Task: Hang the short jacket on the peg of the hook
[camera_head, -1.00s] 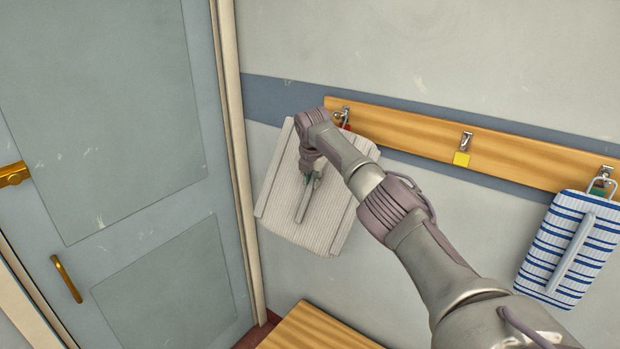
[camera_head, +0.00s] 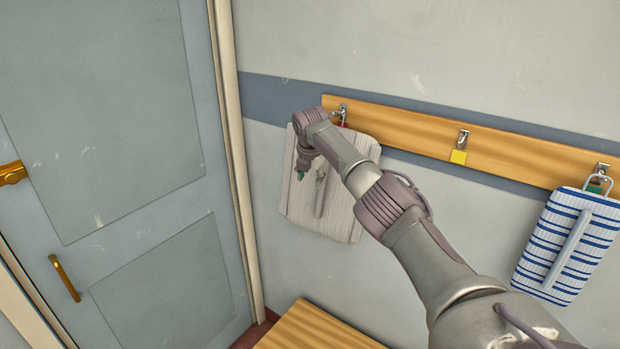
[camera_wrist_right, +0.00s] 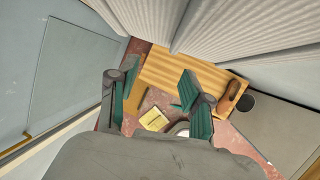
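The short jacket (camera_head: 300,215) is a pale grey, ribbed garment that hangs nearly upright against the wall below the left hook (camera_head: 343,112), which has a red tag. My right arm hides part of its top, so I cannot see clearly how its loop sits on the peg. My right gripper (camera_head: 310,176) is in front of the jacket's upper left part. In the right wrist view the gripper (camera_wrist_right: 156,102) is open with nothing between its green-padded fingers; the ribbed cloth (camera_wrist_right: 225,25) is beyond them, apart. My left gripper is not in view.
A wooden rail (camera_head: 415,131) carries the hooks. The middle hook (camera_head: 463,139) has a yellow tag and is empty. A blue-striped garment (camera_head: 570,245) hangs at the right hook. A wooden bench (camera_head: 310,332) stands below, and a grey door (camera_head: 110,130) is at left.

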